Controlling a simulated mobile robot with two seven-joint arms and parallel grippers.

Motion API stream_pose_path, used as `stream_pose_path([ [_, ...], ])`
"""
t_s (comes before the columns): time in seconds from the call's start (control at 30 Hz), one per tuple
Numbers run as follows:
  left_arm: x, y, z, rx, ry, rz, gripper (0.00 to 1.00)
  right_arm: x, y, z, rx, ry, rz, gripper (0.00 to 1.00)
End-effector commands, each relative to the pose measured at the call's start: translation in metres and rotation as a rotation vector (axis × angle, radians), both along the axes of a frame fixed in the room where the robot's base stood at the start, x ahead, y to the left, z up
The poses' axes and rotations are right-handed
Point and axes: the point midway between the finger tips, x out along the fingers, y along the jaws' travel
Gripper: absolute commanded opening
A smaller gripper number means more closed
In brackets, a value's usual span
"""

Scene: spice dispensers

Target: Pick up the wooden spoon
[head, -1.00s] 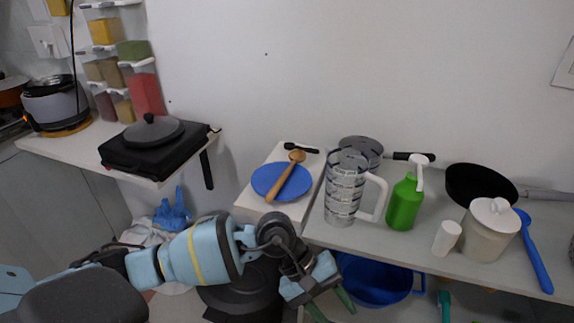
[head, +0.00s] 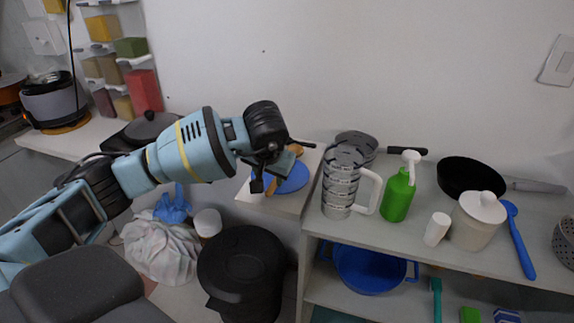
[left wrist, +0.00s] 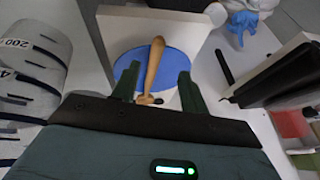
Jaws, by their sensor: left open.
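The wooden spoon (left wrist: 153,66) lies on a round blue plate (left wrist: 127,68). In the head view my left gripper and forearm hide most of the spoon, and the plate (head: 294,180) shows beside the gripper. My left gripper (head: 263,184) hangs over the plate, fingers pointing down. In the left wrist view its two open fingers (left wrist: 158,84) appear on either side of the spoon, with nothing held. I cannot tell how far above the spoon the fingertips are. My right gripper is not in view.
A clear measuring jug (head: 341,185), green pump bottle (head: 397,195), white lidded jar (head: 476,221) and black pan (head: 470,177) stand on the counter to the right. A blue pot (head: 370,270) sits on the lower shelf. A black bin (head: 240,270) stands on the floor.

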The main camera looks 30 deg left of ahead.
Motion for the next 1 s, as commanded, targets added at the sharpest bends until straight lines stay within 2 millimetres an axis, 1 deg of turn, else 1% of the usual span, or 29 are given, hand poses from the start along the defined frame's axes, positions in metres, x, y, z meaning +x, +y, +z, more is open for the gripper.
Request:
stream_pose_path([
  [0.03, 0.001, 0.001, -0.003, 0.000, 0.001, 0.000, 0.44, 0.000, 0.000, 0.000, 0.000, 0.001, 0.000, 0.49],
  [0.17, 0.002, 0.001, -0.005, -0.001, 0.000, 0.000, 0.44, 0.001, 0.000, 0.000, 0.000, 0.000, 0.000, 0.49],
  [0.23, 0.003, 0.001, -0.010, -0.001, 0.002, 0.000, 0.44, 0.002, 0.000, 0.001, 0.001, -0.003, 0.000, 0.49],
  [0.5, 0.014, 0.004, -0.044, -0.003, 0.002, 0.001, 0.44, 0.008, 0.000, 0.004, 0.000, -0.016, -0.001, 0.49],
  [0.6, 0.016, 0.007, -0.051, -0.002, 0.001, 0.000, 0.44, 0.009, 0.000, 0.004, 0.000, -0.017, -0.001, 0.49],
  [0.87, 0.017, 0.007, -0.053, -0.002, -0.001, 0.000, 0.44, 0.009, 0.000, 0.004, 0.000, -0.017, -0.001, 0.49],
  [1.0, 0.017, 0.007, -0.052, -0.002, -0.001, 0.000, 0.27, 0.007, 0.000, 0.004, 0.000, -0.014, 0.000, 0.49],
])
